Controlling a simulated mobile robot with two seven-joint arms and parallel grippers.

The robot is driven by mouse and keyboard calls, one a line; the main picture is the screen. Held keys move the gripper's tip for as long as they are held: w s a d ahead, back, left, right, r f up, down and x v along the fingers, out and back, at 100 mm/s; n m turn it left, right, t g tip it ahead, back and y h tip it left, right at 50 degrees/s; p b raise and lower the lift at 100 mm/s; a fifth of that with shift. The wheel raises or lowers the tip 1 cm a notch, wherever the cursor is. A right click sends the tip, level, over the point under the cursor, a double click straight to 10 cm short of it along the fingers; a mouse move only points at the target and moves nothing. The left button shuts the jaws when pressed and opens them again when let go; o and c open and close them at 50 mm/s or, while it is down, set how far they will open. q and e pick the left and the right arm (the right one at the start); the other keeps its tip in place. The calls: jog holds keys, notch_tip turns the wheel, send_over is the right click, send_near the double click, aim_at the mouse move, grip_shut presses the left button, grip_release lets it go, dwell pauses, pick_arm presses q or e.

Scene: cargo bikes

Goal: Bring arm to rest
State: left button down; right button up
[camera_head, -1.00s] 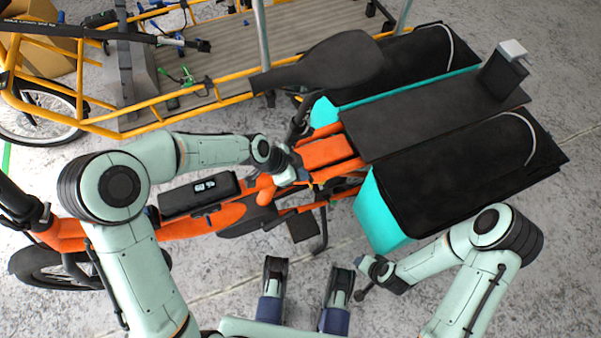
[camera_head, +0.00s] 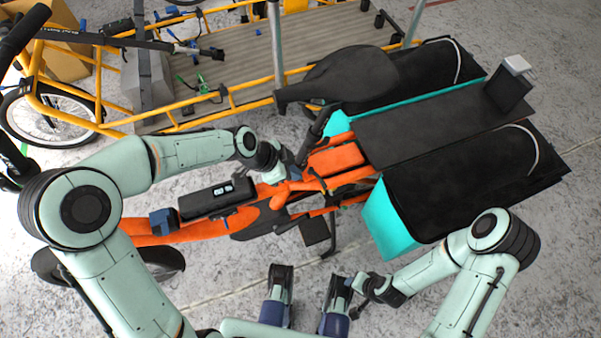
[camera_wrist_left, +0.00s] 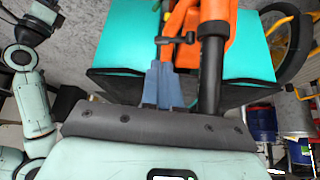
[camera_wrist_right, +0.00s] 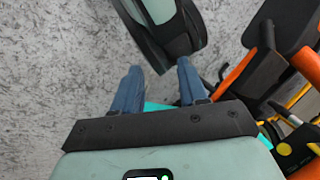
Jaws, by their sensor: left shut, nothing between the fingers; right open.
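My left gripper (camera_head: 290,170) is over the orange bike frame (camera_head: 335,160), beside the black seat post (camera_head: 318,128) under the saddle. In the left wrist view, its blue fingers (camera_wrist_left: 162,84) are together and empty, just left of the post (camera_wrist_left: 211,70). Whether they touch the frame or post I cannot tell. My right arm is bent at the lower right in the head view, with its wrist (camera_head: 372,286) low near the front; its fingers are hard to make out there. In the right wrist view, the right gripper (camera_wrist_right: 160,85) is open and empty.
The orange bike carries turquoise-sided black panniers (camera_head: 392,222) at right. A black saddle (camera_head: 350,75) rises near my left gripper. Behind stands a yellow cargo bike with a slatted deck (camera_head: 240,60). Bare concrete floor (camera_head: 530,260) is free at right.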

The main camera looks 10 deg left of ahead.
pick_arm(q)
jog(key=v, duration=0.2)
jog(key=shift+s+r, duration=0.25)
jog(key=shift+s, duration=0.05)
pick_arm(e)
jog(key=shift+s+a+r, duration=0.3)
jog(key=shift+s+r, duration=0.1)
jog(key=shift+s, duration=0.15)
pick_arm(q)
jog(key=s+a+f+n+g+p, duration=0.1)
jog(key=s+f+n+g+p, duration=0.1)
jog(key=s+f+n+p, duration=0.8)
jog(key=s+f+n+y+p, duration=0.1)
jog(key=s+f+n+p, duration=0.1)
jog(key=s, duration=0.4)
jog(key=s+a+f+n+g+y+p, duration=0.1)
jog(key=s+f+n+p, duration=0.1)
jog(key=s+n+p, duration=0.2)
jog(key=s+n, duration=0.1)
jog(key=s, duration=0.2)
jog(key=shift+s+a+f+n+g, duration=0.15)
jog(key=shift+s+f+n+g, duration=0.15)
jog(key=shift+f, duration=0.1)
pick_arm(e)
notch_tip(320, 180, up, 15)
jog(key=s+a+g, duration=0.1)
jog(key=s+g, duration=0.1)
jog(key=shift+s+a+y, duration=0.2)
jog(key=shift+s+y, duration=0.1)
jog(key=shift+s, duration=0.05)
